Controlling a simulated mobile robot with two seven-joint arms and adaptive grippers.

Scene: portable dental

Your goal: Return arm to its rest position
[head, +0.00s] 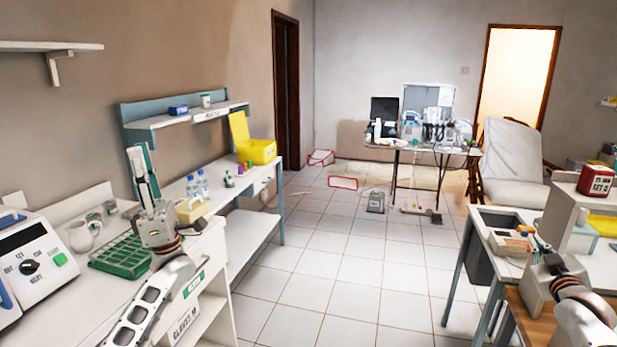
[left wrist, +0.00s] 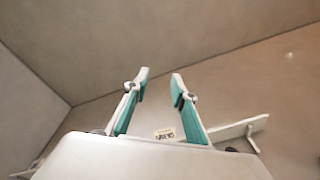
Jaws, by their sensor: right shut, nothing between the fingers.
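My left gripper (head: 141,160) points upward above the left bench, over the inner end of a green rack (head: 115,262). In the left wrist view the two teal-and-white fingers of the left gripper (left wrist: 160,76) stand apart with nothing between them, facing bare wall and ceiling. My right gripper (head: 535,243) is low at the right, by the right-hand desk and close to a small tray of items (head: 502,243). It is shut and holds nothing; its fingertips are small and partly hidden by its own body.
The left bench holds a white device with a dial (head: 35,268), mugs (head: 82,236), bottles (head: 197,184) and a yellow box (head: 257,152). A wall shelf (head: 45,46) is at upper left. The right desk holds a red-and-white box (head: 596,181).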

